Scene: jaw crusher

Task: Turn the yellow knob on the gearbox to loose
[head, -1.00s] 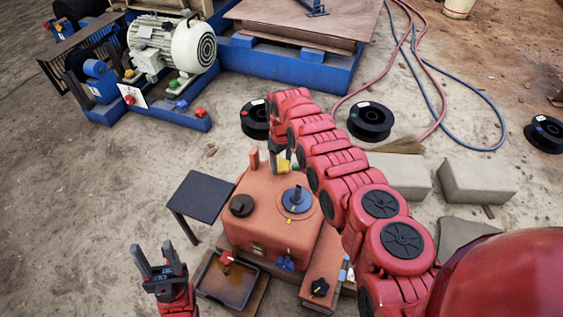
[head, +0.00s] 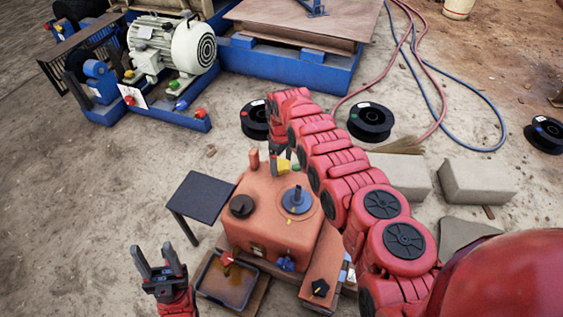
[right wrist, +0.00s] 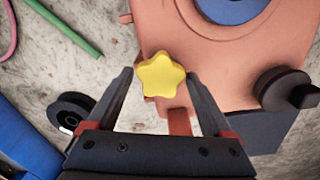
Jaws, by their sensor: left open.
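The yellow star-shaped knob (right wrist: 161,75) is on the orange gearbox (right wrist: 225,78). In the head view the gearbox (head: 258,226) stands low in the middle, and the knob (head: 284,166) shows at its far edge. My right gripper (head: 281,158) reaches down to the knob from the far side. In the right wrist view its two fingers (right wrist: 159,74) are on either side of the knob, very close to it. Whether they touch or clamp it cannot be told. My left gripper (head: 158,261) is open and empty, left of the gearbox and apart from it.
A green part (head: 296,169) is beside the yellow knob. The gearbox top carries a black cap (head: 241,206) and a blue disc with a post (head: 296,201). A dark stand (head: 202,194) is to the left, an oil tray (head: 226,283) in front. Grey blocks (head: 478,180) lie at right.

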